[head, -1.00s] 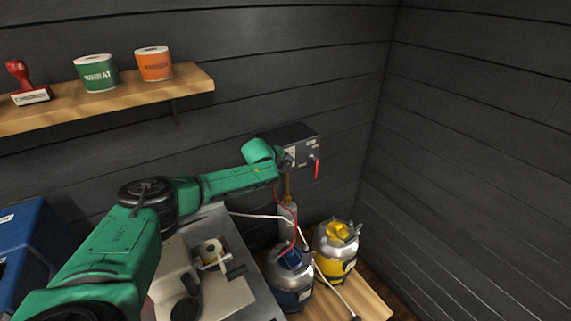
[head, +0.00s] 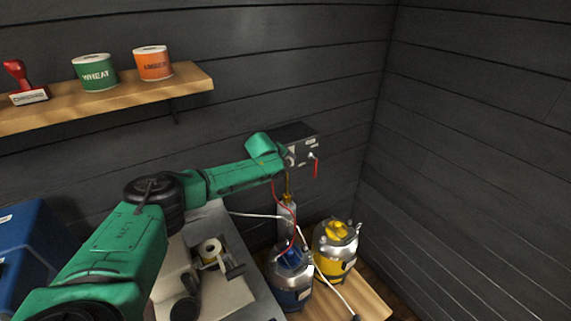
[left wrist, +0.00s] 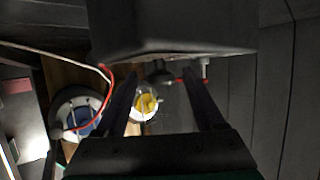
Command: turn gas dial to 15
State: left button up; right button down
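The gas box (head: 297,139) is a dark unit with a grey front on the back wall; it fills the top of the left wrist view (left wrist: 175,28). A dark round knob (left wrist: 158,72), apparently the gas dial, sticks out from it. In the head view my arm and hand mostly hide the dial, and its setting cannot be read. My left gripper (left wrist: 163,92) is open at the box, its two fingers apart on either side of the knob, with no clear contact. My right gripper is in neither view.
A red lever (head: 316,168) hangs at the box's right. Below stand a blue-topped keg (head: 291,280) and a yellow-topped keg (head: 336,250), with red and white hoses. A shelf (head: 190,82) with tins is at upper left. The right wall is bare.

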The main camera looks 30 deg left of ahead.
pick_arm(q)
jog(key=shift+s+r, duration=0.1)
jog(key=b+v, duration=0.3)
jog(key=v, duration=1.1)
jog(key=shift+r, duration=0.1)
jog(key=shift+s, duration=0.15)
